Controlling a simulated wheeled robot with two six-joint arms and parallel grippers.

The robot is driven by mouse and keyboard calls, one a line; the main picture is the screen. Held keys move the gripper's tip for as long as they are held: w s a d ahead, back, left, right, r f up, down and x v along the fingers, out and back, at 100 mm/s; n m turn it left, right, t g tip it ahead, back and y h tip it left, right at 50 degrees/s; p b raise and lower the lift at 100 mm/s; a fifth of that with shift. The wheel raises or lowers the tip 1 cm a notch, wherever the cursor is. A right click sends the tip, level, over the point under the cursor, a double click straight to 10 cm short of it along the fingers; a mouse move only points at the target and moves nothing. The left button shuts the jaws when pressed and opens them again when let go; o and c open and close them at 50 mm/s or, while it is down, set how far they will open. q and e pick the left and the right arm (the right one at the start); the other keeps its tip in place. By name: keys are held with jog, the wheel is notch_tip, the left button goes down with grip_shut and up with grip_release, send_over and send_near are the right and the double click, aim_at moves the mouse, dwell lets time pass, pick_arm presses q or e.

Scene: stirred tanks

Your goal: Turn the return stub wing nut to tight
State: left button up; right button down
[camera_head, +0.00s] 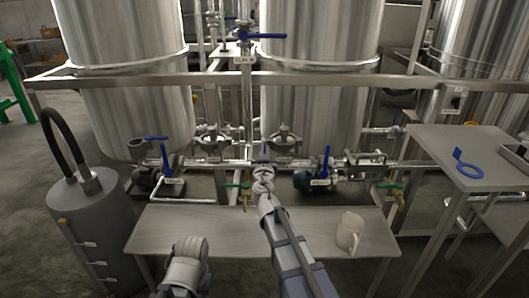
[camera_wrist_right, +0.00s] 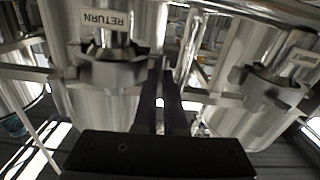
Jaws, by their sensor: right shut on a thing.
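The return stub's clamp (camera_head: 285,138) sits on the pipework under the middle tank, right of my gripper in the head view. In the right wrist view the clamp (camera_wrist_right: 110,72) is at the left, below an upside-down RETURN label (camera_wrist_right: 105,18). My right gripper (camera_head: 263,157) reaches up to the clamp's left side. Its dark fingers (camera_wrist_right: 162,72) are shut on the wing nut at the clamp's edge. The nut is mostly hidden between the fingertips, so its angle cannot be read. Only a grey part of my left arm shows at the bottom; its gripper is out of view.
A similar clamp (camera_head: 211,138) sits to the left, close to my gripper. Blue valve levers (camera_head: 326,160) and a horizontal rail (camera_head: 320,80) surround the work area. A grey cylinder (camera_head: 90,225) stands at left, a side table (camera_head: 440,145) at right.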

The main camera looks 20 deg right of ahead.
jog(key=shift+m, duration=0.4)
jog(key=c, duration=1)
grip_release()
jog(key=v, duration=0.7)
jog(key=shift+s+a, duration=0.15)
jog(key=shift+s, duration=0.25)
